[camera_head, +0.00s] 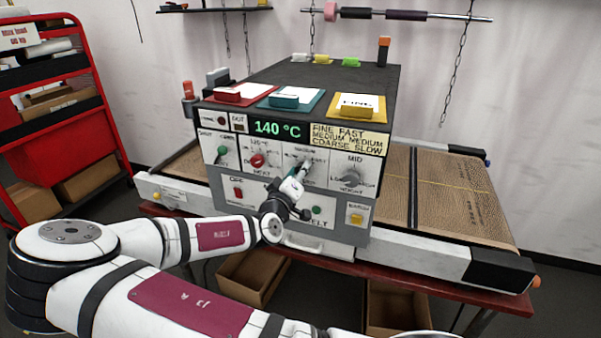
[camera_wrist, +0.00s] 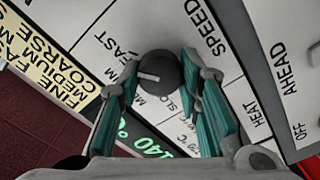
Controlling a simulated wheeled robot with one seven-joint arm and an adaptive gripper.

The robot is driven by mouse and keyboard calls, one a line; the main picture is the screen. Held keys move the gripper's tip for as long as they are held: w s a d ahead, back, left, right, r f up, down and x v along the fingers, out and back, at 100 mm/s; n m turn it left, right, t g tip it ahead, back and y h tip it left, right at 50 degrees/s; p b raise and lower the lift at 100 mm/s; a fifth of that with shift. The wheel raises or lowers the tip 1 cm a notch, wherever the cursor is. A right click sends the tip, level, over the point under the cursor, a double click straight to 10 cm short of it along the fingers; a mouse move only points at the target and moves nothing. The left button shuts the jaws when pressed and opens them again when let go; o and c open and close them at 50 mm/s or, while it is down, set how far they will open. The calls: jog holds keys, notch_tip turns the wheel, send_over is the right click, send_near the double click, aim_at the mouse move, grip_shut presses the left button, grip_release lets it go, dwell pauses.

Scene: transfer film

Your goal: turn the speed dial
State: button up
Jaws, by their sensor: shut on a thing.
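The speed dial (camera_wrist: 160,68) is a round dark knob with a white pointer line, on a white panel marked SPEED, FAST, SLOW and partly covered MEDIUM lettering. In the wrist view the pointer faces left, toward the lettering that starts with M. My gripper (camera_wrist: 160,75) has its teal-padded fingers on either side of the dial and is shut on it. In the head view my gripper (camera_head: 303,172) reaches the middle of the machine's front panel and hides most of the dial.
The grey machine (camera_head: 295,215) shows 140 °C on its display (camera_head: 278,129). A red knob (camera_head: 258,160) and a grey knob (camera_head: 351,179) flank the speed dial. A yellow sign (camera_head: 347,138) reads fine fast, medium medium, coarse slow. Colored card holders lie on top.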

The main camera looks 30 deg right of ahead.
jog(key=shift+s+f+m, duration=0.1)
jog(key=shift+m, duration=0.5)
jog(key=o, duration=1.1)
jog(key=shift+o, duration=0.2)
jog(key=shift+a, duration=0.1)
jog(key=v, duration=1.1)
jog(key=shift+s+a, duration=0.25)
jog(key=shift+s, duration=0.05)
